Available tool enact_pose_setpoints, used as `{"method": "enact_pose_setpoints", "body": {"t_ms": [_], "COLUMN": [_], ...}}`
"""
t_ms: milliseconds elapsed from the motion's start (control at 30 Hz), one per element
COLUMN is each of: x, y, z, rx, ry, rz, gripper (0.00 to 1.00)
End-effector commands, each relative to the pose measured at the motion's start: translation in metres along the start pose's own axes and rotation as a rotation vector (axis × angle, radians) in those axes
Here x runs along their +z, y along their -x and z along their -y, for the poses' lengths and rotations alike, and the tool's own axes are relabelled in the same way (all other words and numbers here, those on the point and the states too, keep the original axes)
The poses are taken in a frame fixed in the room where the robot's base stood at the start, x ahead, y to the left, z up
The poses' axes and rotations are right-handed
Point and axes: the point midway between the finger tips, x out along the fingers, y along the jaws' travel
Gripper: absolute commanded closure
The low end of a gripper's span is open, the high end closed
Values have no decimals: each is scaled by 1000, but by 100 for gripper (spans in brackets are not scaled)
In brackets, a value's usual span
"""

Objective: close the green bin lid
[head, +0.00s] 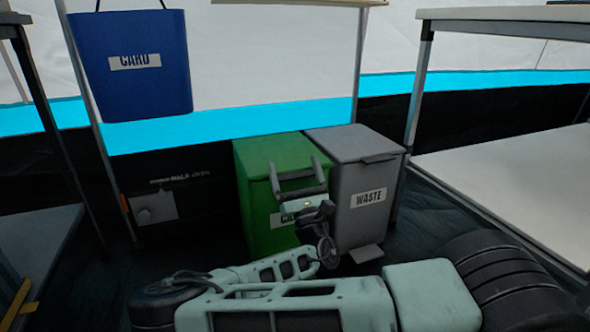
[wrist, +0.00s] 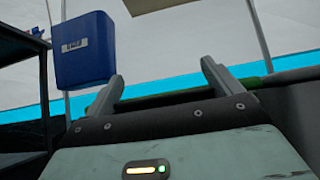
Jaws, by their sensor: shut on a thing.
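The green bin (head: 257,200) stands on the floor in the middle of the head view, with its label partly hidden by my gripper. Its green lid (head: 265,150) lies over the top and looks down; I cannot tell if a small gap is left. My gripper (head: 294,163) is at the front right of the lid. In the wrist view my gripper (wrist: 162,70) has its fingers apart, with the lid's thin green edge (wrist: 280,77) running across at finger level. It is shut on the lid; the contact itself is not clearly visible.
A grey waste bin (head: 365,190) stands close on the right. A black box (head: 180,205) is left of the green bin. Shelving (head: 510,165) stands at right, and a dark shelf (head: 35,240) at left.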

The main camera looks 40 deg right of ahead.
Motion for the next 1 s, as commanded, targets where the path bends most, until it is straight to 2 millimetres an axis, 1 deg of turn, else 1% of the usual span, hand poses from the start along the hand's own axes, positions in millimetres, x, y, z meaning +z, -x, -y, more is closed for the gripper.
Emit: {"method": "enact_pose_setpoints", "body": {"t_ms": [167, 200, 233, 467, 567, 667, 867, 967, 1000], "x": [-1, -1, -1, -1, -2, -4, -6, -2, -2], "y": [2, 2, 2, 2, 8, 22, 66, 85, 95], "z": [0, 0, 0, 0, 0, 0, 0, 0, 0], "rx": [0, 0, 0, 0, 0, -1, 1, 2, 3], "ry": [-1, 0, 0, 0, 0, 1, 1, 1, 2], "rz": [-4, -4, -4, -3, -3, -3, -4, -6, -6], "gripper": [50, 7, 0, 0, 0, 0, 0, 0, 0]}}
